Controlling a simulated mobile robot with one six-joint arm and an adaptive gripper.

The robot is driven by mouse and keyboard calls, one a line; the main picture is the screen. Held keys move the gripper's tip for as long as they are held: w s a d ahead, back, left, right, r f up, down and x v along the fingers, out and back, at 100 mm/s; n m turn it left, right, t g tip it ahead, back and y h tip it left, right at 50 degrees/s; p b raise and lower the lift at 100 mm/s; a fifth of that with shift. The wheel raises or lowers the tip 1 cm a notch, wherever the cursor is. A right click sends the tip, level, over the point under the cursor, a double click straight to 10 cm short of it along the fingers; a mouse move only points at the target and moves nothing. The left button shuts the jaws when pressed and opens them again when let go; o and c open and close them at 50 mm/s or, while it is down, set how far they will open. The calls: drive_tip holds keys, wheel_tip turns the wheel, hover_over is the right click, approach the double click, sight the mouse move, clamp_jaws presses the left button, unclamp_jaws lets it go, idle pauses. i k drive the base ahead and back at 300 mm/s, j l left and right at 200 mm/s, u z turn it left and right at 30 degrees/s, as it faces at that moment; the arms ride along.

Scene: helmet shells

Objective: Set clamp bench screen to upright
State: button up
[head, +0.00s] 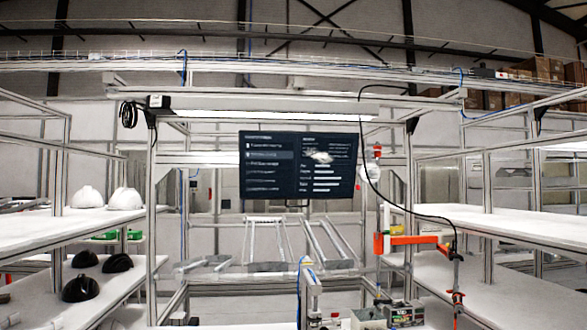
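The dark screen (272,165) hangs at the middle of the bench frame, under the light bar. It shows lines of white text in two panels. It is wider than it is tall and faces me almost squarely. I cannot tell its exact forward or back tilt. A pale blotch covers part of its right panel, and I cannot tell whether it is a reflection. An orange clamp arm (412,240) stands at the right of the bench, below the screen. My gripper is not seen in this view.
Sloped metal rails (268,245) lie below the screen. A black cable hangs at its right. White helmets (88,197) and black shells (82,288) sit on the left shelves. Small boxes (405,311) stand at the lower right. A slim post with a blue cable rises at bottom centre.

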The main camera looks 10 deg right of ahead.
sight(285, 165)
drive_tip(key=i, duration=2.4)
